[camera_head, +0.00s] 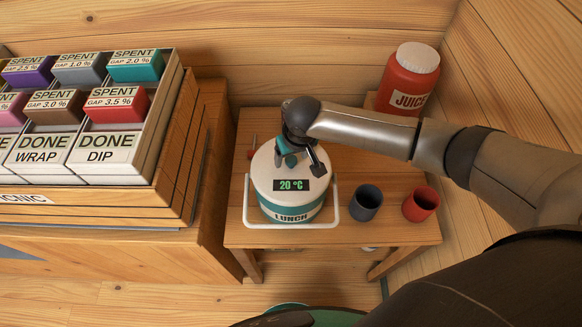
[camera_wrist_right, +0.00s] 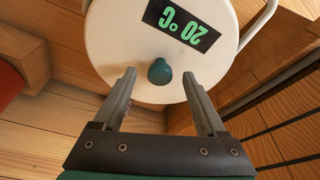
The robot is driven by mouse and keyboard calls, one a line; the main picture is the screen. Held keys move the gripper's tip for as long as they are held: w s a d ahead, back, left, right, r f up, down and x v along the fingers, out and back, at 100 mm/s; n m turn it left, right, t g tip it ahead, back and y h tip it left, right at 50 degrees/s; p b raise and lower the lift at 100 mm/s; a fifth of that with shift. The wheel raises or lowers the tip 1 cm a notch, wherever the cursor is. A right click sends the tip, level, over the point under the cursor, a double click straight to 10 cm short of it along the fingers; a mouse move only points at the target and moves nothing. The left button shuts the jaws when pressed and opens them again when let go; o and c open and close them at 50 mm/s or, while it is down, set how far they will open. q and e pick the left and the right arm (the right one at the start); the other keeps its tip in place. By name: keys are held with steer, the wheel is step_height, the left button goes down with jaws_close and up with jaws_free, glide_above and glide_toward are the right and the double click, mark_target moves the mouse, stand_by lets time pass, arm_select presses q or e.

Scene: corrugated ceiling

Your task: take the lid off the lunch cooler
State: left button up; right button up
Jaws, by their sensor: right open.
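The lunch cooler (camera_head: 292,210) stands upright on a small wooden table, white and teal, with "LUNCH" on its front. Its round white lid (camera_head: 265,172) is on top and bears a "20 °C" display. A teal knob (camera_wrist_right: 159,71) sticks up from the lid. The cooler's white carrying handle (camera_head: 247,205) is folded down around the front. My right gripper (camera_wrist_right: 158,76) is open above the lid, with its fingertips on either side of the knob in the wrist view. I cannot tell whether they touch it. My left gripper is not in view.
A red juice jug (camera_head: 408,75) stands at the back right, near the wall. A grey cup (camera_head: 366,203) and a red cup (camera_head: 420,204) stand right of the cooler. A wooden rack (camera_head: 170,150) of labelled blocks is at the left. The table (camera_head: 385,236) is bare along its front right.

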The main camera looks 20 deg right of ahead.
steer(key=shift+w+f, duration=0.1)
steer(key=shift+f, duration=0.1)
jaws_close()
stand_by(0.6)
stand_by(0.8)
